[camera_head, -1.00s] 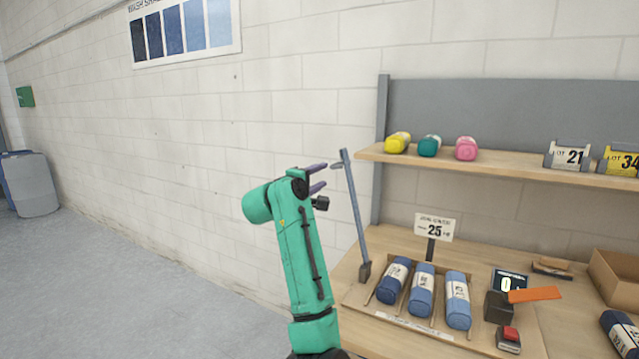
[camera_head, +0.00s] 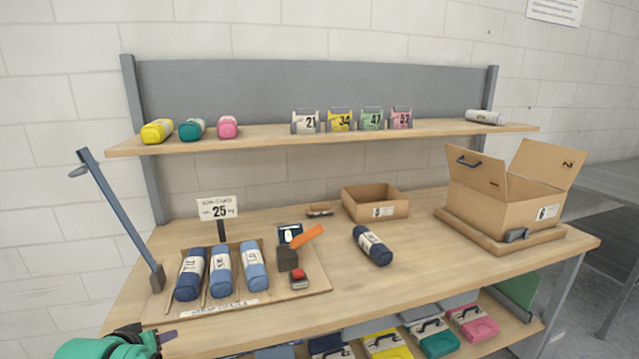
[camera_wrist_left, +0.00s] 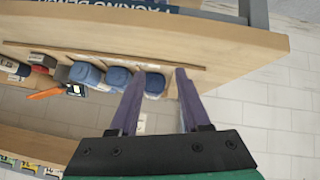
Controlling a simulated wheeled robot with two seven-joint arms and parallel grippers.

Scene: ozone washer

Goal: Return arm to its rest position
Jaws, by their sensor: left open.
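My right gripper is not in view.
A shelf (camera_head: 260,136) runs behind.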

